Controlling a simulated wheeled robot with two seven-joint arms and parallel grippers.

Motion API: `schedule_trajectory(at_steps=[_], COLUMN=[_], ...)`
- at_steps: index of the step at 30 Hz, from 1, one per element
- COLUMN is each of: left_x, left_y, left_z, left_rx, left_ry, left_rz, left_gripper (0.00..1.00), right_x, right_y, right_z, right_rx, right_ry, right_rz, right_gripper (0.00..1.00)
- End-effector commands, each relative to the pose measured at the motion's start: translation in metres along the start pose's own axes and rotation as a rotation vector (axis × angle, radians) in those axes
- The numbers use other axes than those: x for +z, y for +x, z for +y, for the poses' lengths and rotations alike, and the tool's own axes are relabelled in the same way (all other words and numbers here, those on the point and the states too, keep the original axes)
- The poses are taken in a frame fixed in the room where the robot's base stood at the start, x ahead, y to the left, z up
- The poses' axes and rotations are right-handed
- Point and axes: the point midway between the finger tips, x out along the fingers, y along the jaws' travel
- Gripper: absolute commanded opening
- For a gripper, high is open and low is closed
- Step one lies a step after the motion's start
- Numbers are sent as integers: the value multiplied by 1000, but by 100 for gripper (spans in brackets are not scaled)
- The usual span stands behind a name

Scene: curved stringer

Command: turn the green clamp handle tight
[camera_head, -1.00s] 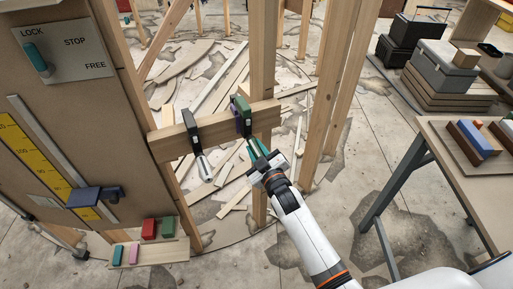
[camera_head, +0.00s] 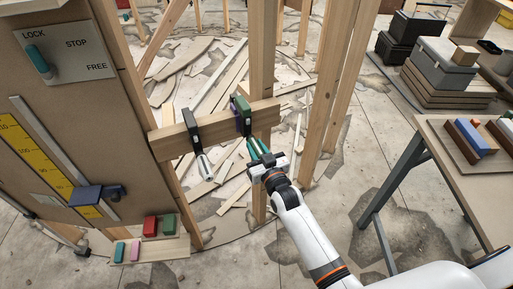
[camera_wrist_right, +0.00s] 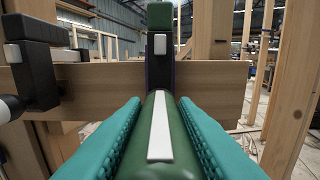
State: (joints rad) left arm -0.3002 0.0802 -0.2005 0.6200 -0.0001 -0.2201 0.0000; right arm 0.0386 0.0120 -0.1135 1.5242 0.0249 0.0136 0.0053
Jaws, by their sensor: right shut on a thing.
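The clamp with green jaws (camera_head: 241,103) sits on a horizontal wooden beam (camera_head: 221,126); its dark bar also shows in the right wrist view (camera_wrist_right: 160,72). Its green handle (camera_wrist_right: 142,155), with a white stripe facing the camera, points toward my right wrist camera. My right gripper (camera_head: 258,149) is around this handle, with a teal finger pressed along each side in the right wrist view (camera_wrist_right: 160,135). The handle is mostly hidden by the fingers in the head view. My left gripper is not in view.
A black clamp (camera_head: 190,124) with a pale handle sits left on the same beam, close by. Wooden posts (camera_head: 262,60) stand behind and to the right. A board with a lever panel (camera_head: 66,50) is at left; a table (camera_head: 450,160) is at right.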

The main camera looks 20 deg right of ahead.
Motion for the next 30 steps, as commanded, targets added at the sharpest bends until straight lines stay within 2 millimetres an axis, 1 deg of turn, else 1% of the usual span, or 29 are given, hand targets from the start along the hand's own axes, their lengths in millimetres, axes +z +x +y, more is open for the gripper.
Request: schedule_trajectory(at_steps=[11, 12, 15, 23, 25, 28, 30], left_x=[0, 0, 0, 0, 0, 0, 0], left_y=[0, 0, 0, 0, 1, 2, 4], left_z=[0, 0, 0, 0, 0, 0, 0], left_rx=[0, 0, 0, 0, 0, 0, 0], left_ry=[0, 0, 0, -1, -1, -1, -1], left_rz=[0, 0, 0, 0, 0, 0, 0], left_gripper=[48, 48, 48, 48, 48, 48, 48], right_x=[-1, -1, -1, 0, -1, -2, -3], right_y=[0, 0, 0, 0, -3, -14, -26], right_z=[0, 0, 0, 0, 0, 0, 0], right_rx=[-1, -1, 0, 0, 0, 0, 0], right_ry=[2, 2, 2, 1, 1, 1, 1], right_rz=[2, 2, 1, 1, 1, 2, 3], right_gripper=[3, 32, 48, 48, 48, 48, 48])
